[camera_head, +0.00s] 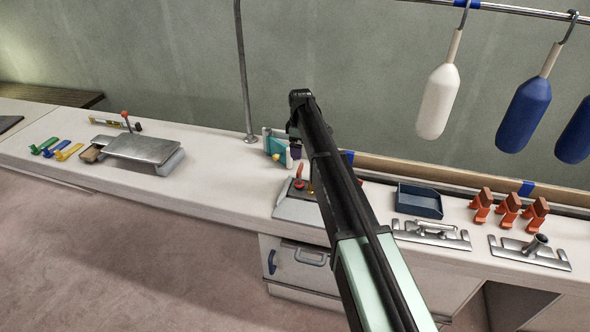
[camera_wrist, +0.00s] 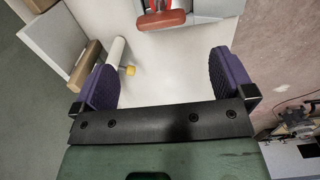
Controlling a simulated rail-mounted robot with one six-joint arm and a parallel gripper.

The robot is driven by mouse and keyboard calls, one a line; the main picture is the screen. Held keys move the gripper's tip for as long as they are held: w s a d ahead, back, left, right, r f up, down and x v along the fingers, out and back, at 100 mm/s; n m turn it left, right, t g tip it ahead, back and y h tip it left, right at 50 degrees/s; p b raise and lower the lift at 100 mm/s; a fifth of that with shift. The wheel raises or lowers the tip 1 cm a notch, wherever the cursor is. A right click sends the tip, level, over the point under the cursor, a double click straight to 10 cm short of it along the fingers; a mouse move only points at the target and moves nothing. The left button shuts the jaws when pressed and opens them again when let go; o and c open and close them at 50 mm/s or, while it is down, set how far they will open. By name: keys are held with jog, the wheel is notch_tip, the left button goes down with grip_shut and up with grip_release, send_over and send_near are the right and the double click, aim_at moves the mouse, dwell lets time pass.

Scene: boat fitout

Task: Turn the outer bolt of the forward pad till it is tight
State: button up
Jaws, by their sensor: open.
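Two metal plates with fittings lie on the right bench in the head view. The nearer-left plate (camera_head: 430,235) carries a low bar-shaped fitting, and the right plate (camera_head: 530,252) carries an upright round post. I cannot tell which one is the forward pad, and the bolts are too small to make out. My gripper (camera_head: 296,150) hangs over the middle of the bench, well to the left of both plates. In the wrist view its purple fingers stand wide apart (camera_wrist: 167,78), with nothing held between them.
Below my gripper are a white cylinder with a yellow tip (camera_wrist: 116,52) and a red handle (camera_wrist: 163,21). A blue tray (camera_head: 419,200) and orange clamps (camera_head: 508,210) stand near the plates. White and blue fenders (camera_head: 438,100) hang above. A vertical pole (camera_head: 244,75) rises left of my gripper.

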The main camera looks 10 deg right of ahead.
aim_at(300, 167)
notch_tip(300, 167, down, 11)
jog(key=b, duration=1)
jog(key=shift+r, duration=0.2)
jog(key=shift+r, duration=0.1)
jog(key=shift+c, duration=0.5)
jog(key=c, duration=0.8)
